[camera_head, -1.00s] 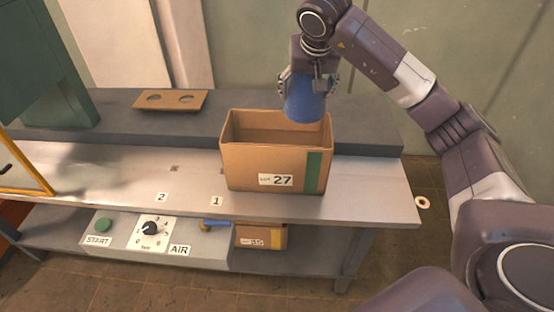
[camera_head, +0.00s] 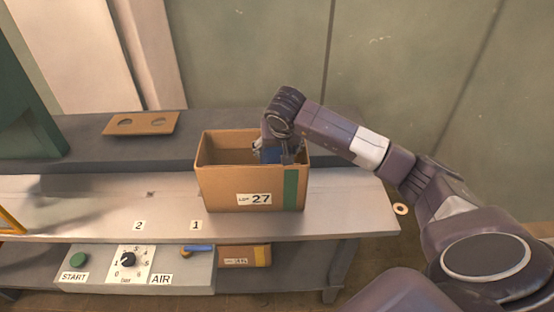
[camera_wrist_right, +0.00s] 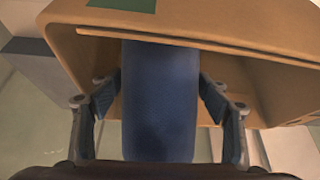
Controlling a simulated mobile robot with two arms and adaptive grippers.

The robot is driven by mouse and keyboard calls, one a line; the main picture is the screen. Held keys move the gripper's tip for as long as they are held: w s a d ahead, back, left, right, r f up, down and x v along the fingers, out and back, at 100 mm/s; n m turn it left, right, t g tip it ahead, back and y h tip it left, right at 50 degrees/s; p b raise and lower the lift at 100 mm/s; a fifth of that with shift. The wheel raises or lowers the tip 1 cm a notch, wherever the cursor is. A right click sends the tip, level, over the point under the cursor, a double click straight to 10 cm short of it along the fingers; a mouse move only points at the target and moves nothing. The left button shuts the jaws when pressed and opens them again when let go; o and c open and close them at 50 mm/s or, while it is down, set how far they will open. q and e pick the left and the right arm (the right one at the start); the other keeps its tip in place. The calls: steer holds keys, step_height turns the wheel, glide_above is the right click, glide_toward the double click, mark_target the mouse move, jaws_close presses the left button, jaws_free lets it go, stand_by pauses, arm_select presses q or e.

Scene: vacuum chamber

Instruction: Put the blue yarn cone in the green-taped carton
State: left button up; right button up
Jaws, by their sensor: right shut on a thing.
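The green-taped carton (camera_head: 222,190) stands open-topped on the bench, with a green strip and a label reading 27 on its front. My right gripper (camera_head: 272,153) is down at the carton's opening, toward its right side. It is shut on the blue yarn cone (camera_head: 270,156), which is mostly hidden behind the carton's front wall. In the right wrist view the blue yarn cone (camera_wrist_right: 158,100) stands between the two fingers, with the carton (camera_wrist_right: 225,28) around its far end. I cannot tell whether the cone touches the carton floor. My left gripper is not in view.
The bench (camera_head: 350,205) has a free front strip left of the carton. A brown board with two holes (camera_head: 140,124) lies on the raised back ledge. A ring (camera_head: 401,209) lies right of the bench.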

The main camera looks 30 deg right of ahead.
steer(key=shift+f, duration=0.35)
step_height(320, 180, down, 2)
steer(key=shift+f, duration=0.8)
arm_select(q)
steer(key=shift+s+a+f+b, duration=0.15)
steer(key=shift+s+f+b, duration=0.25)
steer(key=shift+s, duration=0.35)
arm_select(e)
steer(key=shift+f, duration=0.35)
steer(key=o, duration=1.2)
steer(key=shift+o, duration=0.2)
